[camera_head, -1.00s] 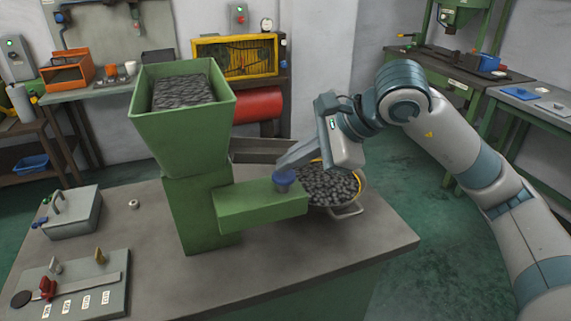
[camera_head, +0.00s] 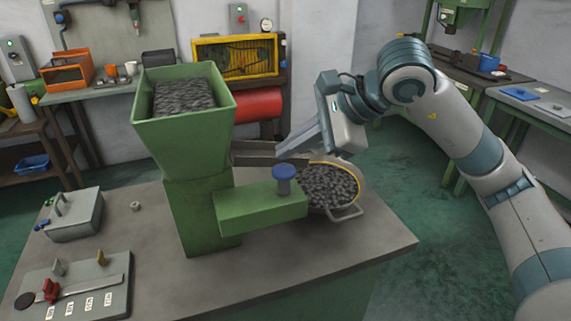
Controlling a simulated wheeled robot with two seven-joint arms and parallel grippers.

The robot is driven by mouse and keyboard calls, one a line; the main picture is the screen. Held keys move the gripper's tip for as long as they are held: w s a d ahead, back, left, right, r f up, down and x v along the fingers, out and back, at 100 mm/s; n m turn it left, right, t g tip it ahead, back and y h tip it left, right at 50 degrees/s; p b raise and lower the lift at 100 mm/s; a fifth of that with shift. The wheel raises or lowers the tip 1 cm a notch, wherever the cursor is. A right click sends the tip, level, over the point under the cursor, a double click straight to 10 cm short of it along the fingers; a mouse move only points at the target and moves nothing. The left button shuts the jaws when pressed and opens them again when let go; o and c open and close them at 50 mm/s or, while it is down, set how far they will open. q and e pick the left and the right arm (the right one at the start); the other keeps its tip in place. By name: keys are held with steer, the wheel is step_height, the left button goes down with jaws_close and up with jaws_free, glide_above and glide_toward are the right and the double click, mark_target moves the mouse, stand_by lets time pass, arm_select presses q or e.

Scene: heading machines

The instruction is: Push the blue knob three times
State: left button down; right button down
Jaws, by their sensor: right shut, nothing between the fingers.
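The blue knob (camera_head: 284,171) stands upright on a grey stem on top of the green block arm (camera_head: 262,208) of the machine. The block juts right from the green column below the hopper (camera_head: 185,110), which is filled with dark pieces. My right gripper (camera_head: 284,155) is shut and empty. Its fingers point down and left, with the tips just above and behind the knob in the picture. Whether the tips touch the knob is hard to tell, but they look apart from it. My left gripper is not in view.
A round pan (camera_head: 330,187) of dark pieces sits right of the block, below my right gripper. A grey metal chute (camera_head: 258,152) runs behind. A grey box (camera_head: 74,215) and a lever panel (camera_head: 75,288) stand at the left of the table (camera_head: 300,262). The table's front right is clear.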

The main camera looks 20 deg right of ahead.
steer(key=shift+r+p, duration=0.35)
steer(key=shift+r, duration=0.9)
